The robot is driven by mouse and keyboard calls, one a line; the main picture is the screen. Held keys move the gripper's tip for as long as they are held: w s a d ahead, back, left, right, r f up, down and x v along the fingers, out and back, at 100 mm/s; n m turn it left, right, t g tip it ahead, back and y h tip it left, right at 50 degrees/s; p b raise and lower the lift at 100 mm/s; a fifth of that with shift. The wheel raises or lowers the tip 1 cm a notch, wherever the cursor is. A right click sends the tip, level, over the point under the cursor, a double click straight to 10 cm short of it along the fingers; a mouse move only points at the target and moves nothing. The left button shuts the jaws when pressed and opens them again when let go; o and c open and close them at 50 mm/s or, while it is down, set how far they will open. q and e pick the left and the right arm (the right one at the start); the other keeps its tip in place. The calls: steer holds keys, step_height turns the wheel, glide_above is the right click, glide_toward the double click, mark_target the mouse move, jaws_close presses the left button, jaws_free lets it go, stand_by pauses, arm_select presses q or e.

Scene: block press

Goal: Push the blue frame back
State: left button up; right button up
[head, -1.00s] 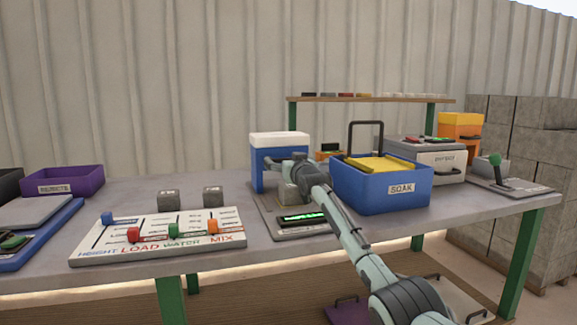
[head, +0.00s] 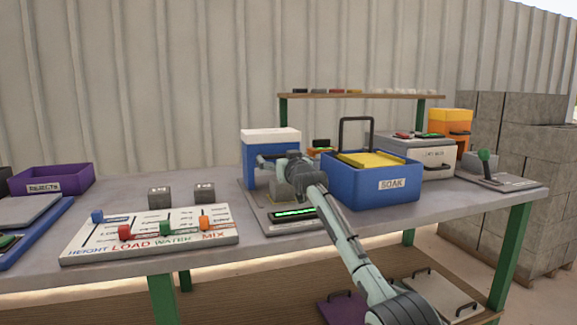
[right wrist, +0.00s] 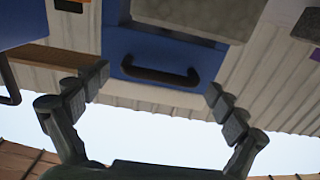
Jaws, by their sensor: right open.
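The blue frame (head: 250,170) with a white top stands on a grey base plate left of the blue soak bin. In the right wrist view the blue frame (right wrist: 202,62) shows close up, with a black handle (right wrist: 155,76) on it. My right gripper (head: 268,161) is at the front of the frame and hides part of it. In the right wrist view its two fingers (right wrist: 156,92) are wide apart, one on each side of the handle, with nothing gripped. Whether the fingers touch the frame cannot be told. My left gripper is out of view.
A grey block (head: 283,190) sits by the frame under my right gripper. A green-lit display (head: 293,213) is in front. The soak bin (head: 350,190) stands close on the right. A slider board (head: 100,246) and two grey blocks (head: 159,198) are to the left.

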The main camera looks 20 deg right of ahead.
steer(key=s, duration=1)
steer(key=shift+d, duration=0.25)
